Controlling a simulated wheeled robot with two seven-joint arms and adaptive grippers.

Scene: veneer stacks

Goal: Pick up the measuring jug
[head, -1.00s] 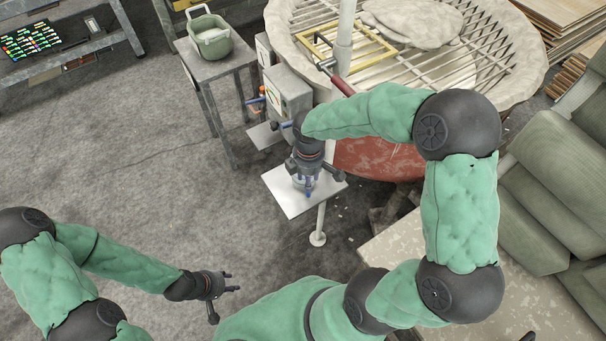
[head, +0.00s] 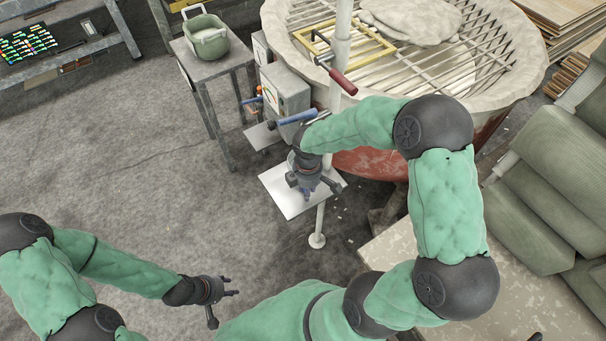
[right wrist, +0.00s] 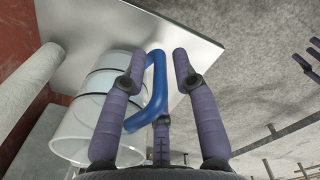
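The measuring jug (right wrist: 82,118) shows in the right wrist view as a clear, pale cylinder with dark bands and a blue handle. In the head view my right gripper (head: 318,188) is above the plate (head: 283,200) and hides the jug. My left gripper (head: 232,288) is open and empty over the floor at the lower left.
A round vat with a slatted grate (head: 440,75) and a grey upright post (head: 341,45) stand close to my right arm. A grey control box (head: 286,92) is behind the gripper. A green bucket (head: 206,38) sits on a side table. A green seat (head: 550,185) is at right. Floor at left is clear.

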